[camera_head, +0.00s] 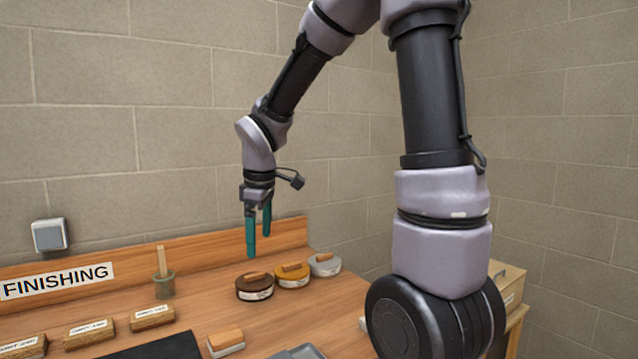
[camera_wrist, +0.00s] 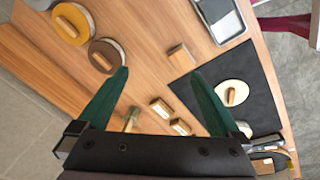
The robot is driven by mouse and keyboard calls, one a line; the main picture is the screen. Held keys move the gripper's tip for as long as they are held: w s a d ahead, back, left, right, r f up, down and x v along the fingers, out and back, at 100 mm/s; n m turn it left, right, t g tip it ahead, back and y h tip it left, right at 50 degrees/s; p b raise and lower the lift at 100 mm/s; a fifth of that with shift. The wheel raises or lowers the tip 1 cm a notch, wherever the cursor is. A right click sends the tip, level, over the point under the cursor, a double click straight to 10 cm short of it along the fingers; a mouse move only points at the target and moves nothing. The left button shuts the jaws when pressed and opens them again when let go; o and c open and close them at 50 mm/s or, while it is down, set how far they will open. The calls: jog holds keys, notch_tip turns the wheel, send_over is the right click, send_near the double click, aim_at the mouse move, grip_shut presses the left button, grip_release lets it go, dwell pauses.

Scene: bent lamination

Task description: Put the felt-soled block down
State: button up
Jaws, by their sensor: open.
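The felt-soled block (camera_head: 226,342), a wooden block with a pale sole, stands upright on the bench near the front edge of the head view. What looks like the same block shows in the wrist view (camera_wrist: 181,57), on the bench beside the black mat. My gripper (camera_head: 258,245) hangs pointing down above the bench, apart from everything on it. Its green fingers are spread in the wrist view (camera_wrist: 159,73), with nothing between them. The block lies beyond the fingertips, nearer the right finger.
Lidded tins stand behind: brown (camera_head: 255,295), yellow (camera_head: 292,283) and grey (camera_head: 325,271). Several labelled blocks (camera_head: 152,322) and a pot with a stick (camera_head: 164,290) stand left. The black mat (camera_wrist: 262,105) bears a pale oval piece (camera_wrist: 225,88). A grey tray (camera_head: 302,353) is near the block.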

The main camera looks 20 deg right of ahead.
jog(key=s+d+r+m+t+y, duration=0.1)
jog(key=s+d+r+m+t, duration=0.1)
jog(key=s+d+r+m, duration=0.2)
jog(key=s+d+r+m+t+y, duration=0.1)
jog(key=s+d+r+m+t, duration=0.2)
jog(key=s+r+m, duration=0.6)
jog(key=d+r+m, duration=0.1)
jog(key=d+m, duration=0.1)
jog(key=shift+s+d+m, duration=0.2)
jog(key=shift+s+m, duration=0.1)
jog(key=shift+s, duration=0.1)
jog(key=shift+r, duration=0.1)
